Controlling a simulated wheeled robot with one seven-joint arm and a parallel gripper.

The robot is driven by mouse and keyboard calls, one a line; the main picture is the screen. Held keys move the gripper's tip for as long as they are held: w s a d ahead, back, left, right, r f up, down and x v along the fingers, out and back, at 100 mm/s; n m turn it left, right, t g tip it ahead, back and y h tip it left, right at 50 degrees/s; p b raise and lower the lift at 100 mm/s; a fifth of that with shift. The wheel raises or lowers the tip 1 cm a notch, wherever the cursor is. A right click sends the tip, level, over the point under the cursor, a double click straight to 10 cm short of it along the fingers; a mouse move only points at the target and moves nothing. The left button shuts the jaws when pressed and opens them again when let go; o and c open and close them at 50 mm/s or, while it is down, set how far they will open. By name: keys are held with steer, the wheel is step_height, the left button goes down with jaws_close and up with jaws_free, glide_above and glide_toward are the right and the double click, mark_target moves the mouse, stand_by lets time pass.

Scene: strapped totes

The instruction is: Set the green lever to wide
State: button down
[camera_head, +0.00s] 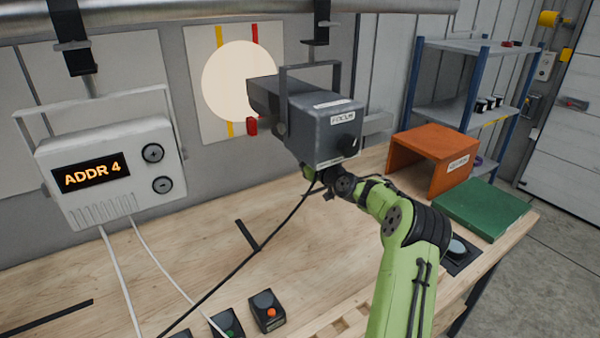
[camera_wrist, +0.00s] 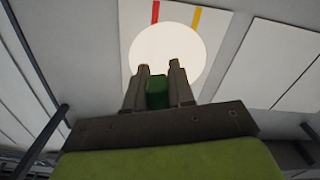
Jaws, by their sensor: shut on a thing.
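The green lever (camera_wrist: 157,92) shows in the wrist view between the two fingers of my gripper (camera_wrist: 159,67), which is shut on it. In the head view my gripper is beneath the grey lamp (camera_head: 322,125), mostly hidden by the lamp housing and my wrist, and I cannot make out the green lever there. The lamp has a FOCUS label and a black knob (camera_head: 346,143). A round pale light spot (camera_head: 238,82) falls on the white wall panel, overlapping its yellow stripe (camera_head: 219,38) and red stripe (camera_head: 254,34). The lever's setting mark is not readable.
A red piece (camera_head: 251,126) shows beside the lamp's left side. A white box (camera_head: 110,170) reads ADDR 4. Below are the wooden bench (camera_head: 200,262), small button boxes (camera_head: 267,311), an orange open box (camera_head: 434,143) and a green slab (camera_head: 484,208). A black cable crosses the bench.

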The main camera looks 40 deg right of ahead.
steer(key=shift+s+d+r+n+b, duration=0.1)
steer(key=shift+d+r+n+b, duration=0.05)
steer(key=shift+d+n+b, duration=0.45)
steer(key=shift+d, duration=0.1)
steer(key=c, duration=1)
jaws_free()
steer(key=shift+c, duration=0.2)
steer(key=shift+s, duration=0.1)
steer(key=s+a+b, duration=0.1)
steer(key=s+b, duration=0.2)
steer(key=s, duration=1.2)
steer(key=shift+s+b, duration=0.25)
steer(key=shift+b, duration=0.05)
